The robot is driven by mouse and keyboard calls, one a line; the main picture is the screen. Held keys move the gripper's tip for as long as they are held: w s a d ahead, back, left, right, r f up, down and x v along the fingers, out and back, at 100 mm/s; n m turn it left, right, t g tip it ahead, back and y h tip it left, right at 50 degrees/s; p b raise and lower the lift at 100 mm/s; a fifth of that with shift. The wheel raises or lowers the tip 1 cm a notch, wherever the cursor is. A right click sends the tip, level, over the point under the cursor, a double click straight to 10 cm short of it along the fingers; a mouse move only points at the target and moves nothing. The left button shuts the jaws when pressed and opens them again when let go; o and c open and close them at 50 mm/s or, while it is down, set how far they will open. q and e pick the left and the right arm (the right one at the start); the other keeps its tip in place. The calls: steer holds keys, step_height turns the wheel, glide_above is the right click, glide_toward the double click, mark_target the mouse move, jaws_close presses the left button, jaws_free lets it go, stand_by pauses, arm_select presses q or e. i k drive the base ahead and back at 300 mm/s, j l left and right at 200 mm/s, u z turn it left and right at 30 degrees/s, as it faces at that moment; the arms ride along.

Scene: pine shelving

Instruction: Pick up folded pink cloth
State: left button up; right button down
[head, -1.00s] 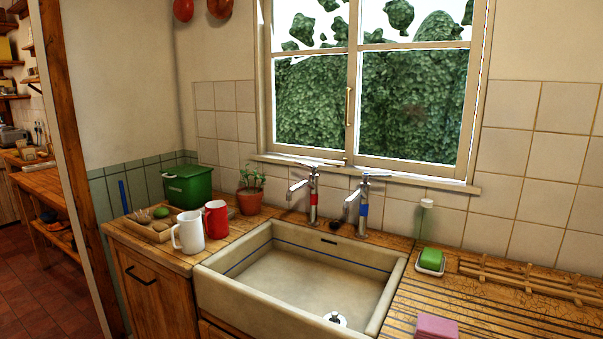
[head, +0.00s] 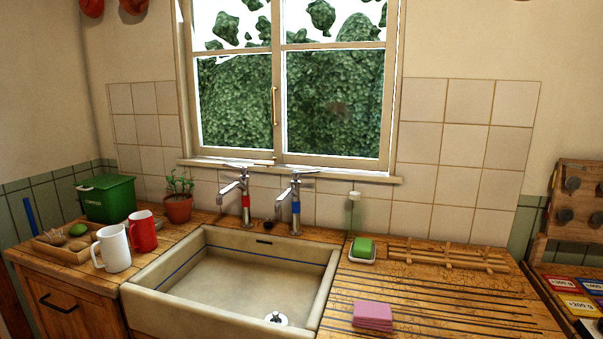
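The folded pink cloth (head: 373,316) lies flat on the grooved wooden drainboard (head: 440,300), just right of the sink (head: 225,290), near the bottom of the head view. It is a small stacked rectangle, and all of it shows. Neither of my grippers is in the head view.
A green sponge in a white dish (head: 362,250) sits behind the cloth. A wooden rack (head: 448,256) lies along the back of the drainboard. White (head: 113,248) and red (head: 143,232) mugs stand left of the sink. The drainboard right of the cloth is clear.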

mark_target(378, 317)
steer(key=l+z, duration=0.15)
steer(key=l, duration=0.4)
steer(key=i+l+z, duration=0.1)
steer(key=l, duration=0.45)
steer(key=i+l+z, duration=0.15)
steer(key=l, duration=0.4)
